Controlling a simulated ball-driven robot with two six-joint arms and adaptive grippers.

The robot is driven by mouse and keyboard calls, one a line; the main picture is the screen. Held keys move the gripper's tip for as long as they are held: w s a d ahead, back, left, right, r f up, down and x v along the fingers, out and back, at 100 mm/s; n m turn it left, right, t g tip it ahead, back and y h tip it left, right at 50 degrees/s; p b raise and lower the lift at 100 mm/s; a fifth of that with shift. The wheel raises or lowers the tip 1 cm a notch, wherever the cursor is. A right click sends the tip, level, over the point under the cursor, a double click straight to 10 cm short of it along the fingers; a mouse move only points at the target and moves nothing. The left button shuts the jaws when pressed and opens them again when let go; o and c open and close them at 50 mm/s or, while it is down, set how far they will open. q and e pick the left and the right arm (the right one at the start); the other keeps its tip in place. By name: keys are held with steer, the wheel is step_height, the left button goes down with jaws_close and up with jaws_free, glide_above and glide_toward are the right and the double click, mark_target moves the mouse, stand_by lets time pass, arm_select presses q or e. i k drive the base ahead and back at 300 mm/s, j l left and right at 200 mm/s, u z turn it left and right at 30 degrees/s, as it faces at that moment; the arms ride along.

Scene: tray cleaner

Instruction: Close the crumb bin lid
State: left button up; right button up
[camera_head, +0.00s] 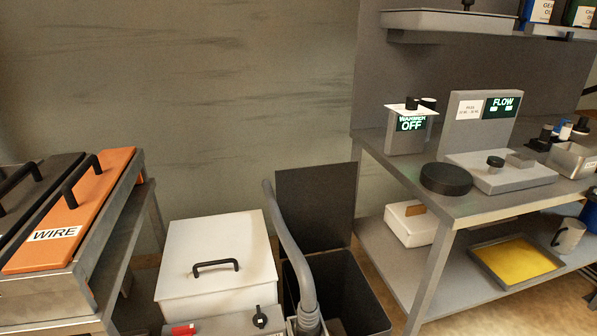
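A dark bin (362,290) stands on the floor at the lower middle, between the white box and the right workbench. It appears to be the crumb bin. Its dark lid (316,200) is open and stands upright at the back edge. I can see into the dark interior, but its contents are unclear. A grey hose crosses in front of the lid and bin and hides part of both. Neither of my grippers is in view.
The grey hose (290,235) curves down beside a white box (216,262) with a black handle. An orange lid marked WIRE (75,215) lies on the left bench. The right workbench (480,210) carries a round black pad (446,179); a yellow tray (515,262) is on its lower shelf.

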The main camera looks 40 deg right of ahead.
mark_target(316, 203)
steer(key=z, duration=1.65)
